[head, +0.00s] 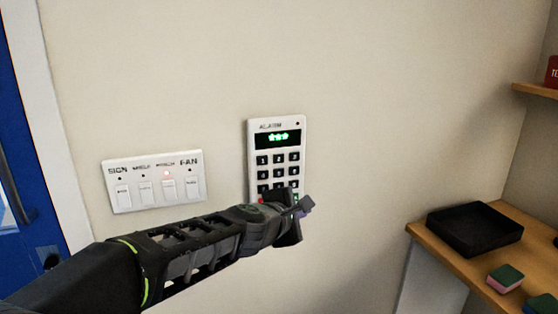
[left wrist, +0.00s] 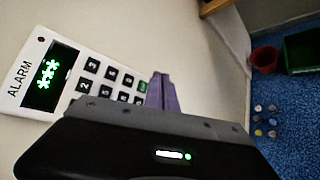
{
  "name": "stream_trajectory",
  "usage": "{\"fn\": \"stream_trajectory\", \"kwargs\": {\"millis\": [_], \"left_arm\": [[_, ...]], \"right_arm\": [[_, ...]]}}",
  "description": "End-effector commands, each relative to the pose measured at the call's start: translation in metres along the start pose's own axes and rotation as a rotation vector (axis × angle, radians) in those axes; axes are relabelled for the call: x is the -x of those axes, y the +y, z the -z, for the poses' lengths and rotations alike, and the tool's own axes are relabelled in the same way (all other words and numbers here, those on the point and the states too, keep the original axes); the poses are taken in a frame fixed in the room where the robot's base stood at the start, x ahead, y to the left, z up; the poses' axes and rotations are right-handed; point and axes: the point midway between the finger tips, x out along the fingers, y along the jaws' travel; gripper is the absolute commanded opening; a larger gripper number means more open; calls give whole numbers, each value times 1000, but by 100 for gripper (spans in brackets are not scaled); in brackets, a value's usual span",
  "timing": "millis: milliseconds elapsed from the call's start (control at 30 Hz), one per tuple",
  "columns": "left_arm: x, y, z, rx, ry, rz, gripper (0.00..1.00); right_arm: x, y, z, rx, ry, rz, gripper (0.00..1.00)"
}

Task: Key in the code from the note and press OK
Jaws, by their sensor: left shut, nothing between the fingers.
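The white alarm keypad (head: 251,150) is on the wall, and its display (head: 278,137) shows three green asterisks. It also shows in the left wrist view (left wrist: 15,88), tilted, with a green key (left wrist: 142,86) at its lower corner. My left gripper (head: 305,206) is shut and empty at the keypad's lower right corner. Its purple fingertips (left wrist: 161,90) are beside the green key in the left wrist view; I cannot tell whether they touch it. My gripper and arm hide the keypad's bottom row in the head view. No note is in view, and neither is my right gripper.
A wooden shelf (head: 450,262) at right holds a black tray (head: 474,229) and sponges (head: 505,277). A blue door (head: 15,150) is at far left. The wall right of the keypad is bare.

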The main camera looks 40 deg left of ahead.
Motion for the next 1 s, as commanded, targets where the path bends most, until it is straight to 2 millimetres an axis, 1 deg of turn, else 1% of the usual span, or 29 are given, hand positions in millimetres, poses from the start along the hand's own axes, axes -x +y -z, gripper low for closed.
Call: {"fn": "stream_trajectory", "kwargs": {"millis": [33,100,200,233,333,700,867,1000], "left_arm": [[13,21,-4,37,-8,-45,0],[27,41,-7,83,-19,-88,0],[40,58,-12,123,-31,-126,0],[42,60,-12,130,-34,-132,0],[45,65,-14,141,-38,-141,0],[44,65,-13,139,-37,-140,0],[38,68,-8,139,-37,-139,0],[29,75,0,139,-35,-139,0]], "right_arm": [[0,0,0,0,0,0,0],[-1,0,0,0,0,0,0],[-1,0,0,0,0,0,0],[-1,0,0,0,0,0,0],[-1,0,0,0,0,0,0],[-1,0,0,0,0,0,0],[-2,1,0,0,0,0,0],[-4,1,0,0,0,0,0]]}}
